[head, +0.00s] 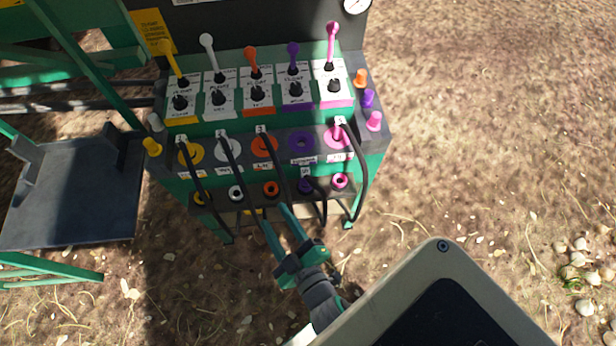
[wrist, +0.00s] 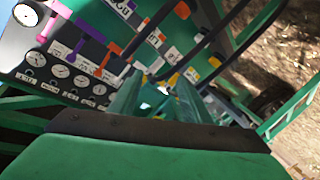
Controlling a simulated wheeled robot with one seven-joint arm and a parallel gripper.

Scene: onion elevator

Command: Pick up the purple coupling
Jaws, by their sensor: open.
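The purple coupling (head: 306,185) sits in the lower row on the front of the green and dark machine, with a short black hose at it that bends down to the right. Above it, the purple ring socket (head: 302,142) has no hose in it. My gripper (head: 271,211) is open, its two long green fingers pointing up at the lower row, below and left of the purple coupling and apart from it. In the wrist view my gripper (wrist: 158,84) shows with nothing clear between its fingers. I cannot make out the purple coupling there.
Yellow, white, orange and pink sockets hold black hoses (head: 357,180) that hang past the lower row. Coloured levers (head: 293,58) stand above. Loose caps (head: 368,97) sit at the right edge. A dark platform (head: 75,195) is left; bare ground (head: 480,150) lies right.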

